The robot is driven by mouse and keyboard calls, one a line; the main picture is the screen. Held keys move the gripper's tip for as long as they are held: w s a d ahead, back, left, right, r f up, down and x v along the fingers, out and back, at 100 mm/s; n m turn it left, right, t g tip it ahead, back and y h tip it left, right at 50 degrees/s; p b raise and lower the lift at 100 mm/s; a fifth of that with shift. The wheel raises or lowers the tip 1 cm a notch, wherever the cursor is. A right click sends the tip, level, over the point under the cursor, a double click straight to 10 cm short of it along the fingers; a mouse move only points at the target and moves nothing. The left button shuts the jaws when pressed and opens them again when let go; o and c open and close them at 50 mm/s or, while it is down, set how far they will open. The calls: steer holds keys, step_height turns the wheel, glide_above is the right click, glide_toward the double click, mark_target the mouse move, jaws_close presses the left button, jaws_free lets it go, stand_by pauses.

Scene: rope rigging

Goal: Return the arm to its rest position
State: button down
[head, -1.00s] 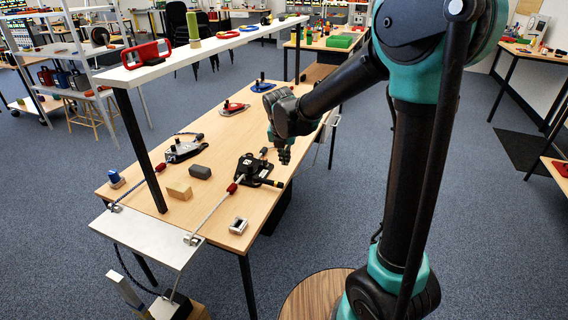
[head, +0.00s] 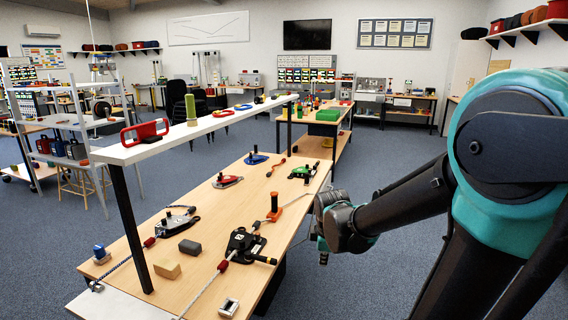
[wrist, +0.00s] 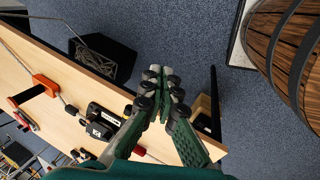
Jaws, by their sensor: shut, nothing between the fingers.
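My arm (head: 400,212) reaches in from the right in the head view. My gripper (head: 322,240) hangs just off the right edge of the wooden rigging table (head: 205,215), apart from it. In the wrist view my gripper (wrist: 164,92) has its green fingers closed together at the tips, with nothing seen between them. A black rope device (head: 245,244) with a red-sleeved rope lies on the table left of the gripper; it also shows in the wrist view (wrist: 104,122). An orange-handled device (head: 274,207) stands farther back on the table.
A white raised shelf (head: 180,134) on black posts runs along the table's left side. Blocks (head: 167,268) and more rope devices (head: 177,221) lie on the table. A wooden barrel (wrist: 287,55) shows at the wrist view's upper right.

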steer(key=s+d+f+m, duration=0.2)
steer(key=s+m, duration=0.3)
steer(key=m, duration=0.3)
steer(key=s+d+f+m, duration=0.2)
steer(key=s+d+m, duration=0.3)
steer(key=m, duration=0.3)
steer(key=shift+s+f+t, duration=0.3)
steer(key=shift+s, duration=0.45)
